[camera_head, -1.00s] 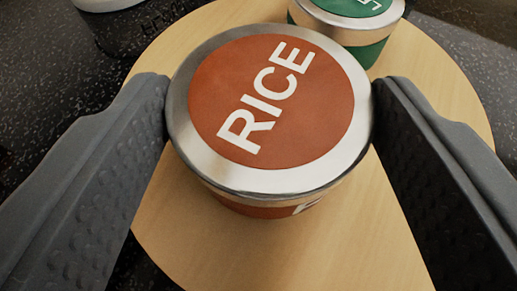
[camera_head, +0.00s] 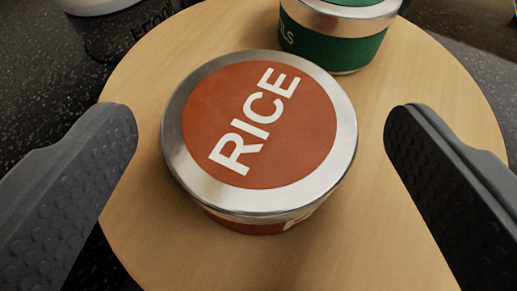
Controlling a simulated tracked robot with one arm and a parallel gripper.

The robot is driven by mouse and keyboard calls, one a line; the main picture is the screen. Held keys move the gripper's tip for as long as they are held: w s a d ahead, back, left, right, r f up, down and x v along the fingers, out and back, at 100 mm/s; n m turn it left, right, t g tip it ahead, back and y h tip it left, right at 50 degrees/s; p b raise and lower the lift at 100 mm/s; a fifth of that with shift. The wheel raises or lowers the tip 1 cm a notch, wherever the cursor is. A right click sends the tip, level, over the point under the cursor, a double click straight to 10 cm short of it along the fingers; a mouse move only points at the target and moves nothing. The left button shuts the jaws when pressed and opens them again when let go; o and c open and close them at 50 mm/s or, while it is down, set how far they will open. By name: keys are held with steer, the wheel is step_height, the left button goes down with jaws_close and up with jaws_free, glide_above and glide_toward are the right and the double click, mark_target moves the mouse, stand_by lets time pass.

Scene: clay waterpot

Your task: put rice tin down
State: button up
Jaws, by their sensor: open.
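The rice tin (camera_head: 262,125) has a red lid label reading RICE and a silver rim. It stands upright on a round wooden table top (camera_head: 400,235), near the middle of the view. My gripper (camera_head: 262,125) is open, with one dark grey finger to the left of the tin and one to the right. Both fingers are apart from the tin, with a gap on each side.
A green tin (camera_head: 335,35) with a silver band stands behind the rice tin on the same table, partly out of view. A pale container (camera_head: 95,5) shows at the top left, beyond the table. Dark speckled floor surrounds the table. Bare wood lies to the right and in front.

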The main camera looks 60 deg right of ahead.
steer(key=p+v, duration=0.1)
steer(key=v, duration=1)
steer(key=shift+a+r+p, duration=0.2)
steer(key=shift+a+p, duration=0.05)
steer(key=shift+p, duration=0.1)
steer(key=w+a+r+t+y, duration=0.1)
steer(key=w+r+t+y, duration=0.15)
steer(key=r, duration=0.65)
steer(key=w+a+r+n+t+y, duration=0.15)
steer(key=w+r+t, duration=0.25)
steer(key=r, duration=0.5)
steer(key=w+a+r+m+t+y, duration=0.1)
steer(key=w+r+t, duration=0.2)
steer(key=r, duration=0.6)
steer(key=s+a+r+n+t+y, duration=0.2)
steer(key=a+r+n+t+y, duration=0.15)
steer(key=r, duration=0.85)
steer(key=s+a+r+n+g+y, duration=0.1)
steer(key=s+a+r+n+y, duration=0.2)
steer(key=s+r, duration=0.35)
steer(key=s+a+r+n+y, duration=0.2)
steer(key=s+r+n+y, duration=0.2)
steer(key=s+r, duration=0.25)
steer(key=s+d+n+g+h, duration=0.1)
steer(key=s+d+g+h, duration=0.2)
steer(key=s, duration=0.8)
steer(key=shift+s+d+r+h, duration=0.2)
steer(key=shift+d+h, duration=0.15)
steer(key=shift+d, duration=0.35)
